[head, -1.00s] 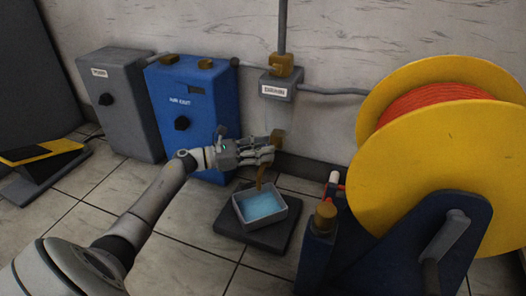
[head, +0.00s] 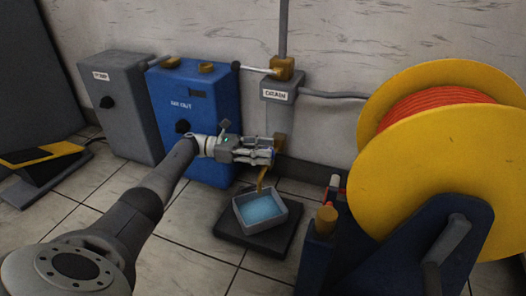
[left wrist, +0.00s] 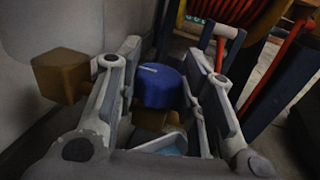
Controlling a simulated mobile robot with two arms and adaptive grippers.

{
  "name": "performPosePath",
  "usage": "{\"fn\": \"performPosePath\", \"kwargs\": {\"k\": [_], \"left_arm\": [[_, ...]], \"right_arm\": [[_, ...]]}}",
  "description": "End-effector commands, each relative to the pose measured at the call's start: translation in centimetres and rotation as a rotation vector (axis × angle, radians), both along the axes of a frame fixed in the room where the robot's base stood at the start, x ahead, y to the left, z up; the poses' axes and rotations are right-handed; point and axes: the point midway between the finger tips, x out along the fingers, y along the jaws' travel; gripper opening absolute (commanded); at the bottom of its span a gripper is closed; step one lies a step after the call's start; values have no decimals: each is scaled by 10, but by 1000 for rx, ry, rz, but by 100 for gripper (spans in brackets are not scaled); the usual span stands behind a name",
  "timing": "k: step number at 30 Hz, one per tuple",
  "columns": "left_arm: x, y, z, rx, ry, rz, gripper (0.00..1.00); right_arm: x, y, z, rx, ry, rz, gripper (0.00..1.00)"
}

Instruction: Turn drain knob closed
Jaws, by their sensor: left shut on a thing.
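The blue drain knob (left wrist: 160,88) has a pale mark on top and sits between the fingers of my left gripper in the left wrist view. My left gripper (head: 266,154) is shut on it; in the head view the fingers hide the knob. A brass tap body (head: 279,143) shows just beyond the fingers, with its spout (head: 262,180) pointing down. Below the spout is a grey tray (head: 239,217) with light blue liquid, on a dark base. My right gripper is not in view.
A grey labelled box (head: 279,91) is on the wall above the tap. A blue cabinet (head: 215,110) and a grey cabinet (head: 125,125) stand at left. A large yellow reel (head: 440,160) with red hose stands close at right, by a blue post with a brass top (head: 326,220).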

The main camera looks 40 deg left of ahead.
Motion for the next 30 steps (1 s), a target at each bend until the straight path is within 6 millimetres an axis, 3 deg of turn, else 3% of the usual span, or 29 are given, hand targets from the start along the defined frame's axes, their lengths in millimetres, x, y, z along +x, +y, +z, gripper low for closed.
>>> {"fn": "performPosePath", "kwargs": {"k": [27, 28, 30], "left_arm": [[1, -1, -1, 1, 2, -57, 12], [1, -1, -1, 1, 2, -57, 40], [1, 0, -1, 1, 2, -57, 49]], "right_arm": [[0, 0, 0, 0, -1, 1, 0], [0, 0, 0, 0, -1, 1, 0], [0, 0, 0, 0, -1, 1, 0]]}}
